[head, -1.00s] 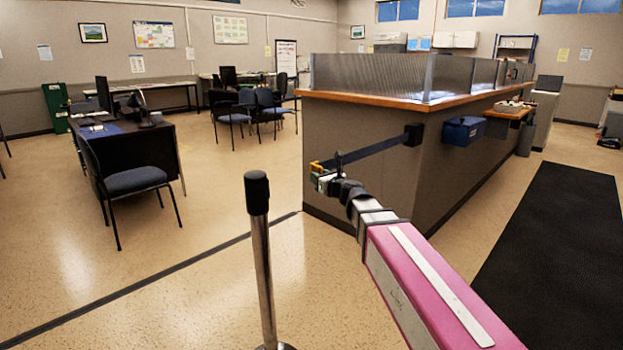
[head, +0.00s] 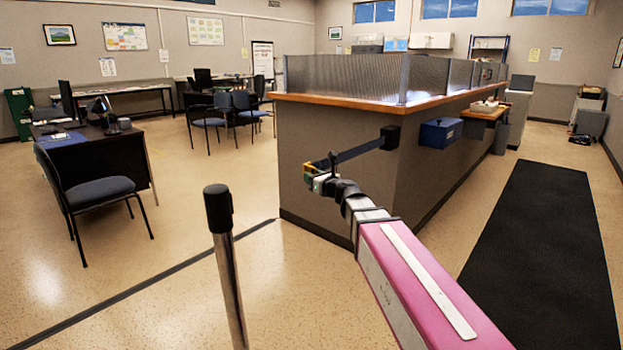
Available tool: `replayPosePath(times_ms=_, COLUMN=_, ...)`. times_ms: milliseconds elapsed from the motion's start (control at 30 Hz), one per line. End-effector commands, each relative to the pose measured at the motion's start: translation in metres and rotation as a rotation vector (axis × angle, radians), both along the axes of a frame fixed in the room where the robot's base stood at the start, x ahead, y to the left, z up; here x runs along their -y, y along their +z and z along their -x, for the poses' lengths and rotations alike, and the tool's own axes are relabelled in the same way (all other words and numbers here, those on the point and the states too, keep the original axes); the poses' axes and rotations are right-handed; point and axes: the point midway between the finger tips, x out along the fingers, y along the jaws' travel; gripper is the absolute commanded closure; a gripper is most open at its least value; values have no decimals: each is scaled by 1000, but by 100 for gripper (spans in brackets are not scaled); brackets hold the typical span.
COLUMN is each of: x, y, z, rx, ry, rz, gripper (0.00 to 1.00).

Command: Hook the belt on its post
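The dark blue belt (head: 358,151) runs from a black wall unit (head: 390,137) on the counter's side to my gripper (head: 322,171). The belt is stretched out and its end is at the fingers. My gripper appears shut on the belt's end, which looks yellowish; the fingers are small in view. The post (head: 229,285) is a metal pole with a black top (head: 218,208). It stands left of my gripper and nearer to the camera, apart from the belt. Its foot is below the frame.
The grey counter (head: 323,150) with a wooden top stands behind and right of my arm. A blue box (head: 440,132) hangs on its side. A black mat (head: 545,255) lies at right. A chair (head: 98,190) and desk stand at left. The floor around the post is clear.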

Motion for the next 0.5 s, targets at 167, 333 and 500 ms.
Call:
replayPosePath(times_ms=167, x=0, y=0, z=0, rx=0, ry=1, rz=0, gripper=66)
replayPosePath(times_ms=333, x=3, y=0, z=4, rx=0, ry=0, rz=0, gripper=66)
replayPosePath(times_ms=500, x=10, y=0, z=12, rx=0, ry=1, rz=0, gripper=66)
